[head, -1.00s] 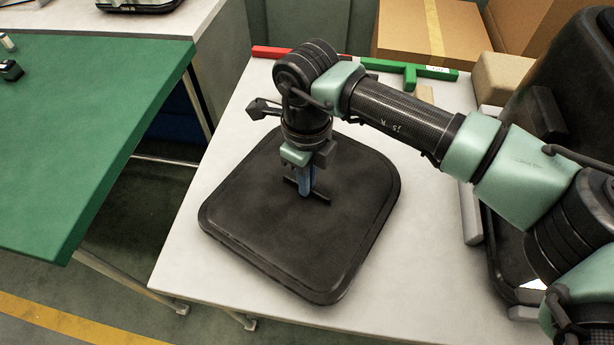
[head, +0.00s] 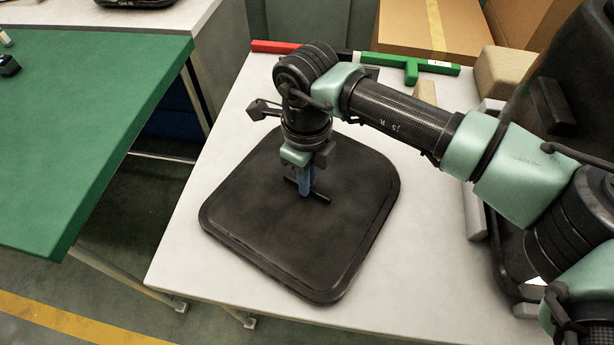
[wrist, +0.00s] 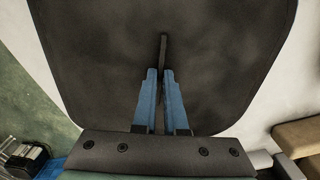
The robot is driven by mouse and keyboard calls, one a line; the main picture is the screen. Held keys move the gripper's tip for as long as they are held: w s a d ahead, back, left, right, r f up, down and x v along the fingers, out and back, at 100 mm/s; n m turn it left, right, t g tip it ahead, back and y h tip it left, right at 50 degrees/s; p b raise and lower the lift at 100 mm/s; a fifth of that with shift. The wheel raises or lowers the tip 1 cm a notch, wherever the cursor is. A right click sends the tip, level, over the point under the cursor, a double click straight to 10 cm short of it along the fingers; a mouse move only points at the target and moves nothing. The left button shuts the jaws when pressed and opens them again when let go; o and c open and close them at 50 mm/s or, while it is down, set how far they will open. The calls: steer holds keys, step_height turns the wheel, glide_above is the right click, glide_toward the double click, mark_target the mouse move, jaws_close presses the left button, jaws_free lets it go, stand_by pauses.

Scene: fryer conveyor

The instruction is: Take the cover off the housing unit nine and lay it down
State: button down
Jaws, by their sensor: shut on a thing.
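The cover (head: 270,240) is a black, rounded square plate with a raised rim and a thin bar handle (head: 321,197) in its middle. My gripper (head: 306,190) points down with its blue fingers shut on that handle. In the wrist view the fingers (wrist: 159,75) close around the handle (wrist: 163,48), and the cover (wrist: 100,60) fills most of the picture. The cover lies flat over the white table (head: 205,270); whether it touches the top or hangs just above it, I cannot tell. No housing can be identified as unit nine by a readable label.
A large black casing (head: 552,105) stands at the right, partly behind my arm. Red (head: 275,47) and green (head: 415,65) bars and cardboard boxes (head: 435,28) are at the back. A green-topped table (head: 80,130) stands left across a gap. The white table's front is bare.

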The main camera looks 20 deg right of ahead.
steer(key=c, duration=0.9)
jaws_free()
step_height(320, 180, up, 13)
steer(key=shift+p, duration=0.35)
